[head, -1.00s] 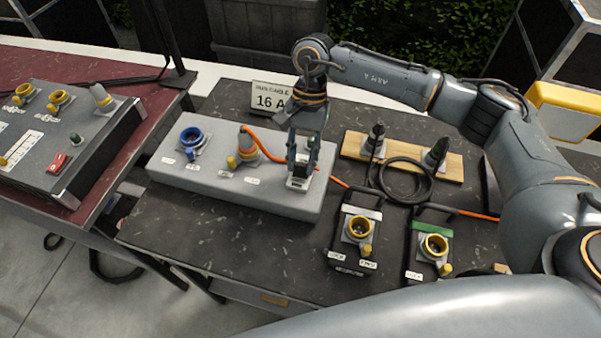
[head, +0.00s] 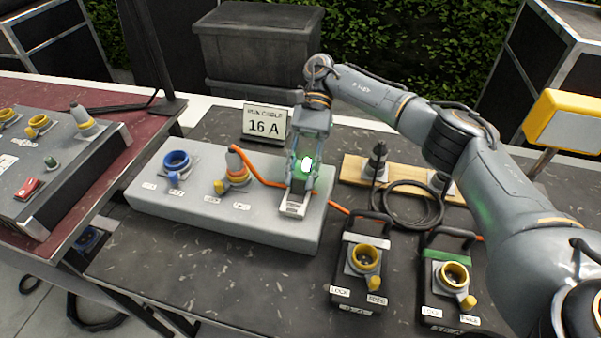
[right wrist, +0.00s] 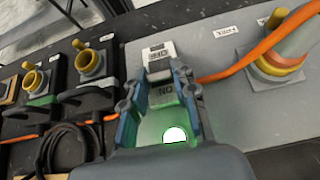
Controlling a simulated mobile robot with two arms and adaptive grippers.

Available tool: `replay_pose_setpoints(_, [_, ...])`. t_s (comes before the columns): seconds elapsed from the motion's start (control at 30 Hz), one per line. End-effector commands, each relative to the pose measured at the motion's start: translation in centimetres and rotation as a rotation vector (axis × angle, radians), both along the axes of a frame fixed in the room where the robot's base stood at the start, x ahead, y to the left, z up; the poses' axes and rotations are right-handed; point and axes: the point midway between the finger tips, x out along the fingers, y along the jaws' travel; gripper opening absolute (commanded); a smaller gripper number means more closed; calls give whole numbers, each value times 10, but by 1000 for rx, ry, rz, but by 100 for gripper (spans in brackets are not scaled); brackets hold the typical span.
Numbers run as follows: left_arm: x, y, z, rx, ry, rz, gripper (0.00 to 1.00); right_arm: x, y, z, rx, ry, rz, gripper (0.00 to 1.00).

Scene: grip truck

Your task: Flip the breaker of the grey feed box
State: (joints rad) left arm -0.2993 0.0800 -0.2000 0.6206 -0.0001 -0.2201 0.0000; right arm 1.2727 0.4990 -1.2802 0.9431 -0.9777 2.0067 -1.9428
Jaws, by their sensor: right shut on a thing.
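The grey feed box (head: 262,224) lies on the dark table in the head view. Its breaker (head: 293,207) is at the right end, and a green light glows there between my fingers. My left gripper is not in view.
An orange cable (head: 265,181) runs from the plug (head: 236,165) past my right gripper. A blue socket (head: 177,162) is at the box's left. Two socket boxes with yellow sockets (head: 365,256) (head: 454,274) stand at the right, near a coiled black cable (head: 415,222). A 16 A sign (head: 268,122) stands behind.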

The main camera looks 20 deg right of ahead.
Motion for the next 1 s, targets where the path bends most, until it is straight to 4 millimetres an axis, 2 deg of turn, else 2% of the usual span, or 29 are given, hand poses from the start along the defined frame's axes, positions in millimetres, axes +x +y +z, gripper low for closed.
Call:
replay_pose_setpoints(0.43, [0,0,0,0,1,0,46,0,0,-1,5,9,-1,0])
replay_pose_setpoints(0.47, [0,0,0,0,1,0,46,0,0,-1,5,9,-1,30])
replay_pose_setpoints(0.57, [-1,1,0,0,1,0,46,0,0,-1,4,10,0,50])
replay_pose_setpoints(0.87, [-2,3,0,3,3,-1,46,0,0,0,4,8,-1,51])
replay_pose_setpoints(1.0, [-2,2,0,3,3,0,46,1,-1,11,3,5,0,51])
